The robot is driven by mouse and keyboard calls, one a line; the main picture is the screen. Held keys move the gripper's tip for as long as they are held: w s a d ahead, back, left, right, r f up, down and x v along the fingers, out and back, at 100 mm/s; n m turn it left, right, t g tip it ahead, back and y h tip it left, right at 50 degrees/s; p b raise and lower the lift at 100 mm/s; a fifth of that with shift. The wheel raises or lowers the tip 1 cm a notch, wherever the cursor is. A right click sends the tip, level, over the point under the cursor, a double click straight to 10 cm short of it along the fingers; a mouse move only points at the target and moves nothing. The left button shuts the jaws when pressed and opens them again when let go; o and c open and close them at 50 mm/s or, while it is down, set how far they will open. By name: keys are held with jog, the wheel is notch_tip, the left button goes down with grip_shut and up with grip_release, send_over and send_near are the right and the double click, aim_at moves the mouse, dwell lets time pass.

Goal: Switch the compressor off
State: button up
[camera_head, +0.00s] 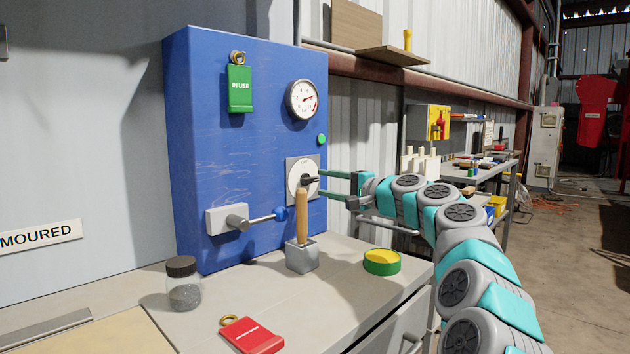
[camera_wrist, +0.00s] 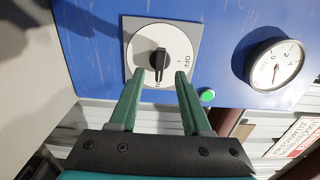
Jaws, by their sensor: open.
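The blue compressor panel (camera_head: 245,150) stands on the bench. Its rotary switch has a white dial on a grey plate and a black knob (camera_head: 309,180). In the wrist view the knob (camera_wrist: 160,60) lies along the picture's vertical, with "OFF" printed on its right and small partly hidden lettering below it. I cannot tell for sure which mark it points to. My gripper (camera_head: 320,184) is open in front of the dial. In the wrist view its green fingertips (camera_wrist: 160,75) are on either side of the knob's lower end, with gaps; contact does not show.
The panel carries a gauge (camera_head: 303,100), a green button (camera_head: 321,139), a green "IN USE" tag (camera_head: 239,88) and a blue-balled lever (camera_head: 281,214). A wooden handle (camera_head: 302,215) stands in a grey holder below the dial. A jar (camera_head: 183,285), red tag (camera_head: 252,336) and green-yellow tin (camera_head: 382,262) are on the bench.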

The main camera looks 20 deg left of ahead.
aim_at(312, 181)
jog(key=shift+p+x, duration=0.6)
jog(key=shift+x, duration=1.4)
grip_shut()
